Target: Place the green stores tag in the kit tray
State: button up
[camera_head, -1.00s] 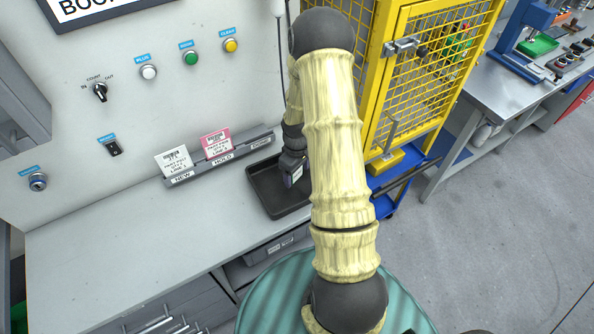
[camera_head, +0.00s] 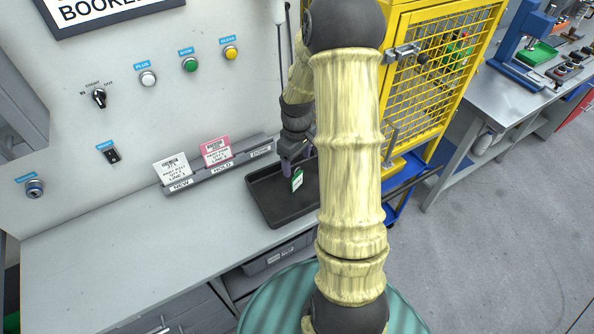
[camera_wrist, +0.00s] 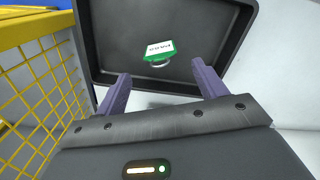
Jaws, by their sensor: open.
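The green stores tag (camera_head: 297,180) is green and white, over the black kit tray (camera_head: 261,195) in the head view. In the wrist view the tag (camera_wrist: 160,51) shows within the outline of the tray (camera_wrist: 91,47), ahead of the fingertips. Whether it touches the tray floor I cannot tell. My gripper (camera_wrist: 160,85) is open, its two purple fingers apart with nothing between them. In the head view my gripper (camera_head: 298,160) is over the tray, just above the tag, partly hidden by my arm.
A rack (camera_head: 205,180) with white and pink tags stands left of the tray. A yellow mesh cage (camera_head: 425,75) stands close on the right. Switches and buttons line the wall panel behind.

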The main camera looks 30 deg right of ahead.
jog(key=shift+r, duration=1.35)
jog(key=shift+s+a+r, duration=0.1)
jog(key=shift+a+r, duration=0.15)
jog(key=shift+a, duration=0.05)
jog(key=s+a+r+m+t, duration=0.2)
jog(key=s+a+r+m, duration=0.2)
jog(key=s+a+r, duration=0.3)
jog(key=s+a, duration=0.5)
jog(key=a, duration=0.1)
jog(key=shift+s+m+t, duration=0.2)
jog(key=shift+m+t, duration=0.1)
jog(key=shift+m, duration=0.1)
jog(key=shift+c, duration=0.2)
